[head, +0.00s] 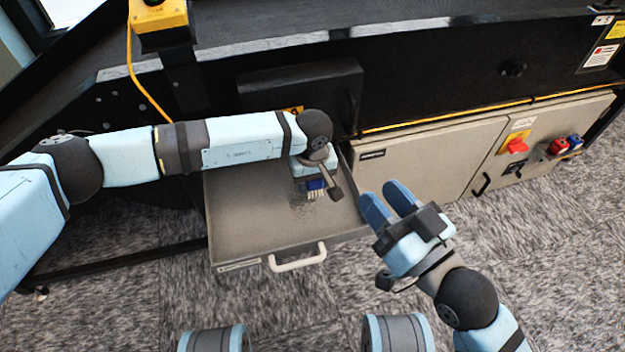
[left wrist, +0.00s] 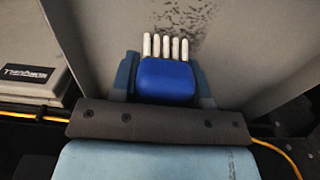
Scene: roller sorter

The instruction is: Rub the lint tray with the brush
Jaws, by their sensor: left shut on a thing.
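The lint tray (head: 245,215) is a grey pulled-out drawer with a white handle (head: 297,258) at its front. Dark lint specks (head: 318,211) lie on its floor; they also show in the left wrist view (left wrist: 180,35). My left gripper (head: 316,184) is over the tray, shut on the brush (left wrist: 167,80), which has a blue body and pale bristles. The bristles point down at the edge of the lint patch; whether they touch the tray floor I cannot tell. My right gripper (head: 388,205) is to the right of the tray, empty, with its two blue fingers apart.
A grey cabinet (head: 425,165) with a red switch (head: 516,146) stands right of the tray, under the black sorter frame (head: 440,75). A yellow cable (head: 440,119) runs along the frame. A yellow box (head: 158,15) is at the upper left. Carpet in front is clear.

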